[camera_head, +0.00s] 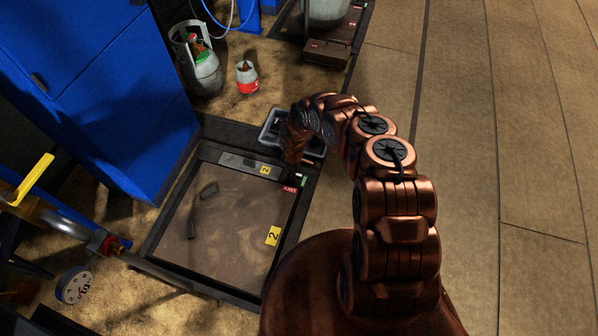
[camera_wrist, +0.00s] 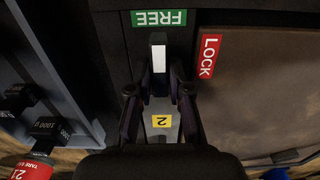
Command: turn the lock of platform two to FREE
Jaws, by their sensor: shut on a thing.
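Platform two (camera_head: 225,235) is a brown plate in a dark frame, with yellow "2" labels (camera_head: 273,236). Its lock lever (camera_wrist: 158,53) has a pale tip and shows between my fingertips in the wrist view. It points toward the green FREE label (camera_wrist: 158,18), with a small gap between tip and label. The red LOCK label (camera_wrist: 209,55) is to the right of the lever. My gripper (camera_wrist: 159,78) is shut on the lever. In the head view my gripper (camera_head: 294,161) is at the platform's far right corner, and the lever is hidden.
A blue cabinet (camera_head: 100,90) stands left of the platform. A grey gas cylinder (camera_head: 202,70) and a red-and-white canister (camera_head: 246,77) stand behind. In the wrist view, a weight marked 1000 (camera_wrist: 47,130) is close on the left. The floor to the right is clear.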

